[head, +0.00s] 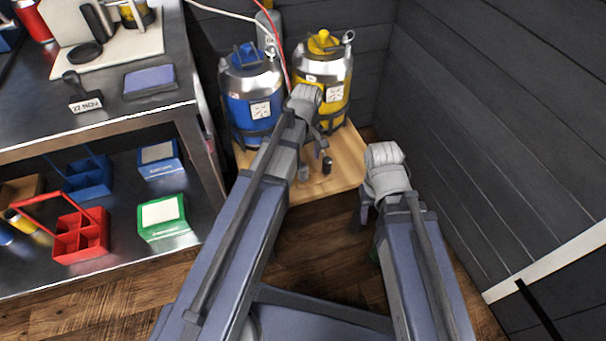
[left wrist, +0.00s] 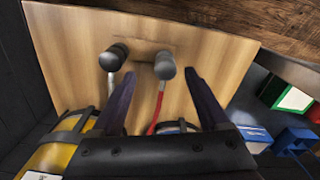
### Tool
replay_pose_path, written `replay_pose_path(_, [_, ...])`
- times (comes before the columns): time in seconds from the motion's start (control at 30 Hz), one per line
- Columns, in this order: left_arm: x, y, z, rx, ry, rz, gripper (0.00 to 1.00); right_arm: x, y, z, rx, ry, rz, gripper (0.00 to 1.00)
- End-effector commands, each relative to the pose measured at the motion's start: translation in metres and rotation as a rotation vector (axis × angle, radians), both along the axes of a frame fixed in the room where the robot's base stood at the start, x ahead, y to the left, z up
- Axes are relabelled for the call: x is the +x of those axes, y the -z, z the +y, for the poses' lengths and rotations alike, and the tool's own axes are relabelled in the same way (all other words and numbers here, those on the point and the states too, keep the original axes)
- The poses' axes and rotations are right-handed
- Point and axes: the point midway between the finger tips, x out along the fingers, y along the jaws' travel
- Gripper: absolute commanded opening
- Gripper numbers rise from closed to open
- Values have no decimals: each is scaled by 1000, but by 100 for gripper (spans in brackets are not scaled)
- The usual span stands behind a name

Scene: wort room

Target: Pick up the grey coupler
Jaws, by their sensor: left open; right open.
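The grey coupler (head: 304,173) stands on the wooden board (head: 345,172) in front of the kegs. In the left wrist view the grey coupler (left wrist: 165,67) has a red hose, and a black coupler (left wrist: 114,56) with a pale hose is beside it. The black coupler also shows in the head view (head: 327,165). My left gripper (head: 314,150) is open and empty above the board. In its wrist view the grey coupler appears between the fingertips (left wrist: 159,76), nearer the right finger; the depth gap is unclear. My right gripper (head: 367,212) is open and empty, right of the board.
A blue keg (head: 250,95) and a yellow keg (head: 322,80) stand at the back of the board. A steel shelf unit (head: 190,120) is on the left, with a red caddy (head: 80,235) and a green box (head: 163,217). A dark plank wall (head: 490,110) closes the right.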

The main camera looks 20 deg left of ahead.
Motion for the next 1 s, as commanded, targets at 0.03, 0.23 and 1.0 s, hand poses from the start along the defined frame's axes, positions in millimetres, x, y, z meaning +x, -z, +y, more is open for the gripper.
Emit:
replay_pose_path(0.03, [0, 9, 0, 0, 0, 0, 78, 0, 9, 0, -1, 0, 0, 50])
replay_pose_path(0.23, [0, 10, 1, 0, 1, 0, 78, 0, 10, 0, -2, -1, -1, 50])
replay_pose_path(1.0, [-2, 61, 9, 0, 1, 0, 78, 1, 61, 0, 0, -8, -2, 50])
